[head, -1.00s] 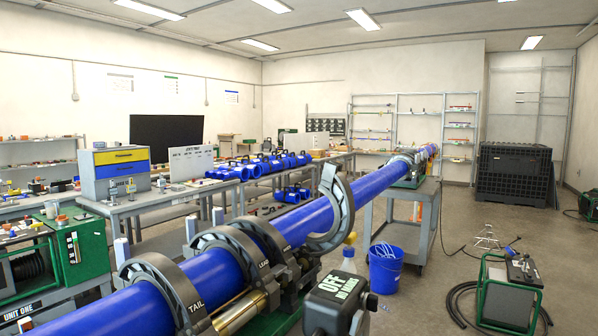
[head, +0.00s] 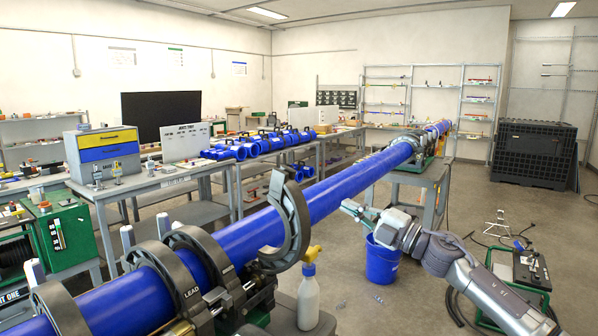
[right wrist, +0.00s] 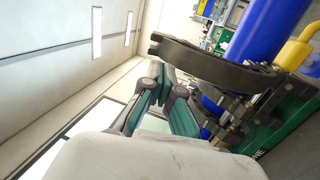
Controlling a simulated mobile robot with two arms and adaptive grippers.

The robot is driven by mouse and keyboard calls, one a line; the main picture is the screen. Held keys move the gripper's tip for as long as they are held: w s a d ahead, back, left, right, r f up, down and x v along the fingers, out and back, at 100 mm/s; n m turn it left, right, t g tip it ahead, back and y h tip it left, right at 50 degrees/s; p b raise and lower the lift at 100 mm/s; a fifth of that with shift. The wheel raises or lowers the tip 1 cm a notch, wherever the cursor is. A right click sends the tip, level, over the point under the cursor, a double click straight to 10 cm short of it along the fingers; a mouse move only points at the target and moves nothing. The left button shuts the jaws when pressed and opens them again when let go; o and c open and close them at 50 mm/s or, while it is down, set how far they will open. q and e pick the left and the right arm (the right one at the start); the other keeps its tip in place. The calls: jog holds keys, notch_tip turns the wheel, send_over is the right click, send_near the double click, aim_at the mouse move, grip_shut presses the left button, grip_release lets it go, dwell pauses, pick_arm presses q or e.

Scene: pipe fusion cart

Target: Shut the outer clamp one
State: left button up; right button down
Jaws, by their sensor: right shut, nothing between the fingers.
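A dark grey half-ring clamp (head: 293,222) stands swung open beside the blue pipe (head: 245,238), its upper end raised. I take it as outer clamp one; no label shows on it. Closer clamps, one marked LEAD (head: 192,262), lie over the pipe. My right gripper (head: 347,207) is to the right of the open clamp, fingers shut and empty, pointing toward it with a visible gap in the head view. In the right wrist view, the open clamp arm (right wrist: 205,65) lies just beyond my fingers (right wrist: 166,85); contact cannot be told. My left gripper is out of view.
A white spray bottle (head: 308,300) with a yellow head stands below the open clamp. A blue bucket (head: 381,262) is under my right arm. A green-framed machine (head: 525,270) stands on the floor at right. Workbenches line the left.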

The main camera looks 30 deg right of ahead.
notch_tip(320, 180, up, 2)
jog(key=a, duration=0.1)
jog(key=y+p, duration=0.1)
jog(key=p, duration=0.7)
send_near(292, 173)
jog(key=shift+n, duration=0.4)
jog(key=x, duration=0.6)
jog(key=shift+w+a+r, duration=0.1)
jog(key=shift+a+r, duration=0.05)
jog(key=shift+r, duration=0.1)
jog(key=shift+w+a+f, duration=0.1)
jog(key=shift+w+a, duration=0.15)
jog(key=shift+w, duration=0.2)
